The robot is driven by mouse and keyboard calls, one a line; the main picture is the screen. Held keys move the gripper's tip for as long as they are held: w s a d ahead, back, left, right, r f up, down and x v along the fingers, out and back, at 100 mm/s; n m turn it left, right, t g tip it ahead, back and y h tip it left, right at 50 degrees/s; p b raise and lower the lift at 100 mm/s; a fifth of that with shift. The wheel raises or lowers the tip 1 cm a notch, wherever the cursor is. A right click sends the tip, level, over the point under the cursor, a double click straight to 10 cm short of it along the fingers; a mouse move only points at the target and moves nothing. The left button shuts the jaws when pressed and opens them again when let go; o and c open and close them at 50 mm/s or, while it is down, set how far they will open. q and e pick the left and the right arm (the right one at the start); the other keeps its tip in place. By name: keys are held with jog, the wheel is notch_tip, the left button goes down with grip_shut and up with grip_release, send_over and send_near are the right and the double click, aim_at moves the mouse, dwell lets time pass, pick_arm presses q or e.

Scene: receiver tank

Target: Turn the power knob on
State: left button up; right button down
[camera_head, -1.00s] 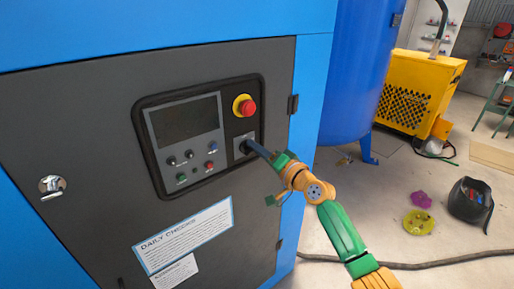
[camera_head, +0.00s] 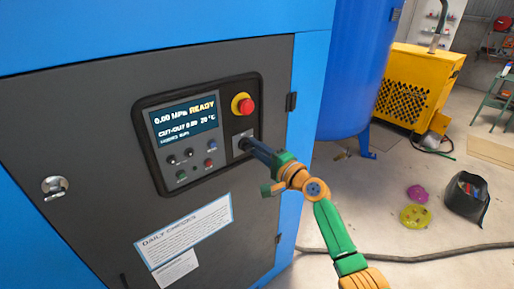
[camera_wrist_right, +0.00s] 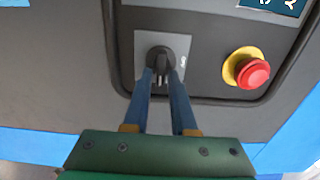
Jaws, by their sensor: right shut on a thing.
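The power knob (camera_wrist_right: 160,60) is a black rotary knob on a grey square plate, seen in the right wrist view. My right gripper (camera_wrist_right: 160,78) is shut on it, with one blue finger on each side. In the head view the right gripper (camera_head: 246,146) reaches the plate below the red emergency button and mostly hides the knob. The display (camera_head: 186,122) on the control panel is lit and reads "0.00 MPa READY" and "20 °C". My left gripper is in neither view.
The red emergency button (camera_head: 246,105) on its yellow ring sits just above the knob. Small push buttons (camera_head: 190,157) lie left of it. A blue tank (camera_head: 358,70) stands right of the cabinet, and a hose (camera_head: 430,257) lies on the floor.

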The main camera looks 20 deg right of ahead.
jog(key=shift+f, duration=0.1)
dwell(0.3)
jog(key=c, duration=0.9)
grip_release()
jog(key=shift+a, duration=0.1)
jog(key=v, duration=0.7)
